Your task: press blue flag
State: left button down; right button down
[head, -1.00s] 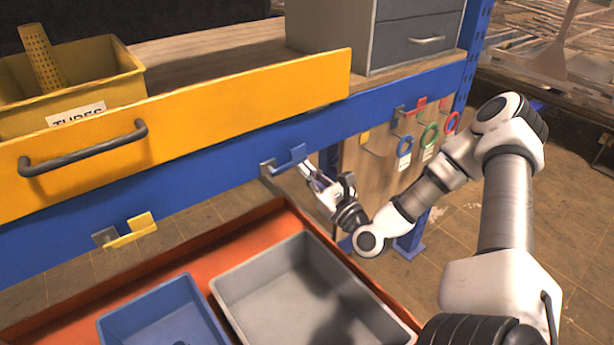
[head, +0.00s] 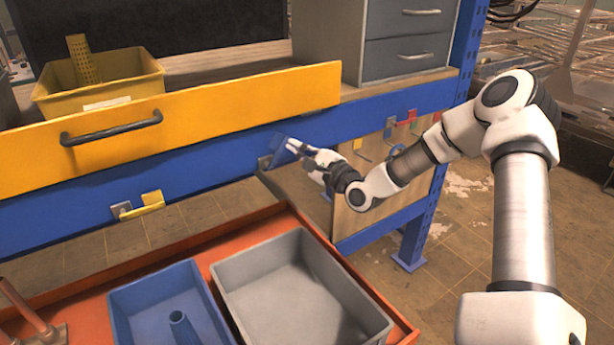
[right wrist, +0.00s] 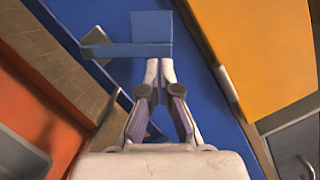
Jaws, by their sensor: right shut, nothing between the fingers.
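The blue flag (head: 283,150) is on a grey bracket on the front of the blue beam (head: 225,158), below the right part of the yellow drawer. In the right wrist view the blue flag (right wrist: 152,28) shows as an upright plate with a bar along its lower edge. My right gripper (head: 294,146) is shut and empty, with its fingertips at the flag. In the right wrist view the closed fingertips (right wrist: 160,68) meet the bar's lower edge; I cannot tell how firmly they touch. My left gripper is not in view.
A yellow flag (head: 150,202) is on the beam to the left, and a red flag (head: 406,118) to the right. The yellow drawer (head: 240,103) juts out above. An orange cart (head: 85,292) holds a blue bin (head: 128,310) and a grey bin (head: 265,320) below.

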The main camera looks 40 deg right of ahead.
aim_at(277, 139)
jog(key=a+r+n+p, duration=0.1)
jog(key=n, duration=0.1)
jog(key=n+g, duration=0.1)
jog(key=shift+w+a+r+n+p, duration=0.3)
jog(key=shift+a+r+n+p, duration=0.1)
jog(key=shift+a+r+n+y, duration=0.3)
jog(key=shift+a+n, duration=0.3)
jog(key=shift+n, duration=0.5)
jog(key=shift+w+a, duration=0.1)
jog(key=shift+a, duration=0.25)
